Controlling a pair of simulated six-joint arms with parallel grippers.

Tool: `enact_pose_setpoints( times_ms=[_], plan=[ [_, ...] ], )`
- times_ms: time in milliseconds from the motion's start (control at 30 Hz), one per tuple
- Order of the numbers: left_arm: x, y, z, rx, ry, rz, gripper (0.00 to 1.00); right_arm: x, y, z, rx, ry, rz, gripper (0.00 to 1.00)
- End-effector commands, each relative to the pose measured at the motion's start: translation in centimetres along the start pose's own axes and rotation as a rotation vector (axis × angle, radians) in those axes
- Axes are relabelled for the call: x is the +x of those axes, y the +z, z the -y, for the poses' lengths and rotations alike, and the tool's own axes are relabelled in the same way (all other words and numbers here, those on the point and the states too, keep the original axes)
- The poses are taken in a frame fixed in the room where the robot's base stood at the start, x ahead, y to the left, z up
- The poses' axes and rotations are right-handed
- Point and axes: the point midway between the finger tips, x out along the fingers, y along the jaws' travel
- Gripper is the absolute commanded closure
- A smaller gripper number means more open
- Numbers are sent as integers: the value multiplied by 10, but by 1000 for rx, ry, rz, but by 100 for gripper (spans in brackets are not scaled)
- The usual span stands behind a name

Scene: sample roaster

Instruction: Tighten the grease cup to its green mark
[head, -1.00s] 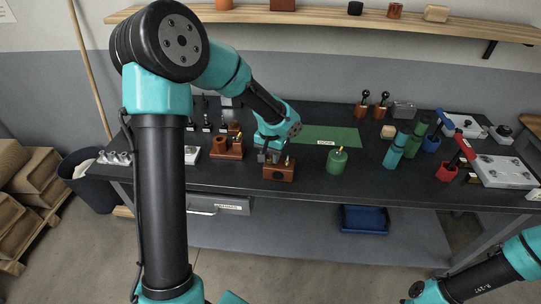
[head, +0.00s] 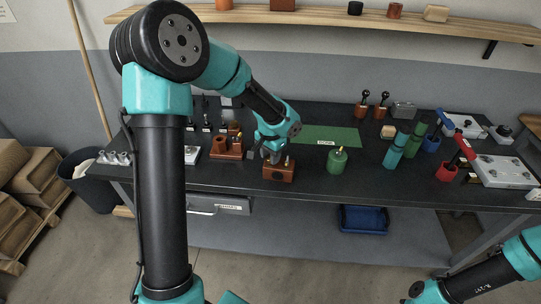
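A red-brown block (head: 279,175) with small brass-coloured fittings on top stands near the front edge of the dark bench. I cannot make out for certain which fitting is the grease cup, and no green mark on it can be seen at this size. My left gripper (head: 272,157) points down right over the block's top, and its fingers hide part of the fittings. The fingers are too small and overlapped to show whether they are open or shut. My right arm shows at the lower right, off the bench; its gripper is not in view.
A green can with a brass tip (head: 337,162) stands just right of the block. A green mat (head: 340,136) lies behind. A wooden holder (head: 227,150) stands to the left. Teal and green bottles and a red cup (head: 447,172) stand at the right.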

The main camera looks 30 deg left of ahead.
Motion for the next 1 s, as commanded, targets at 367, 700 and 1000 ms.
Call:
enact_pose_setpoints(
  times_ms=[367,700,1000],
  plan=[
    [0,0,0,-1,0,0,41,0,0,0,0,0,0,57],
    [-14,-1,0,-1,-1,-3,41,0,0,0,0,0,0,57],
    [-66,-1,0,-2,-1,-4,41,0,0,0,0,0,0,57]
  ],
)
